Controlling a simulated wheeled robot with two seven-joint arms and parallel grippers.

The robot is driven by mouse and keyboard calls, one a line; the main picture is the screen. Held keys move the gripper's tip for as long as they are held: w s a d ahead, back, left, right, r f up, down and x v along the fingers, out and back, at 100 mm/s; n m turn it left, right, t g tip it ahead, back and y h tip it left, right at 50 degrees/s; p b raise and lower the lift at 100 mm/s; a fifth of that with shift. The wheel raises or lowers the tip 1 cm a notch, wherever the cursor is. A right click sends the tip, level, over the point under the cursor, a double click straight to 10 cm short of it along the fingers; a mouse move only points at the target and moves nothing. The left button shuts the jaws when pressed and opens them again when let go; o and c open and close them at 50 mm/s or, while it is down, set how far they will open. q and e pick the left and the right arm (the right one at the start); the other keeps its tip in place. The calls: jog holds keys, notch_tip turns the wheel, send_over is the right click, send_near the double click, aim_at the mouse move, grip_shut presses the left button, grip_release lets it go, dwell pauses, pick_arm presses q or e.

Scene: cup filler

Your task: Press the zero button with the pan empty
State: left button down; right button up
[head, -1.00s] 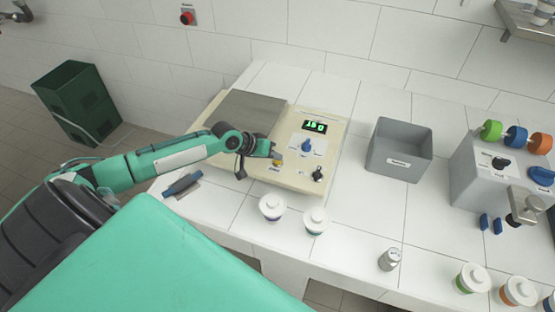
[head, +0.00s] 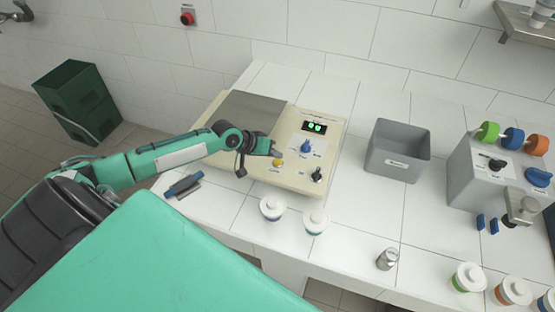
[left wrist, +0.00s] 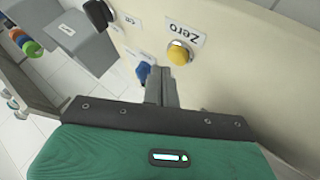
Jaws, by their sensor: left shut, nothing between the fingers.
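The cream scale (head: 322,180) stands on the white tiled counter. Its flat steel pan (head: 252,112) at the back left is bare. Its display (head: 315,127) glows green with what looks like two zeros. The yellow zero button (head: 277,162) is at the front of the panel; in the left wrist view the button (left wrist: 178,54) sits below a "Zero" label. My left gripper (head: 275,152) is shut and empty, with its fingertips just beside the button. In the left wrist view the fingertips (left wrist: 161,72) are close to it; I cannot tell whether they touch. My right gripper is not in view.
A blue knob (head: 306,146) and a black knob (head: 317,174) are on the panel. Two lidded cups (head: 272,207) stand in front of the scale. A grey bin (head: 398,151) is to the right, and a grey dispenser (head: 500,170) is beyond it. A blue-handled tool (head: 184,184) lies at left.

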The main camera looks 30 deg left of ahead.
aim_at(274, 162)
pick_arm(q)
notch_tip(274, 162, up, 6)
jog(key=p, duration=0.4)
jog(key=shift+f+p, duration=0.1)
jog(key=shift+p, duration=0.25)
dwell(0.5)
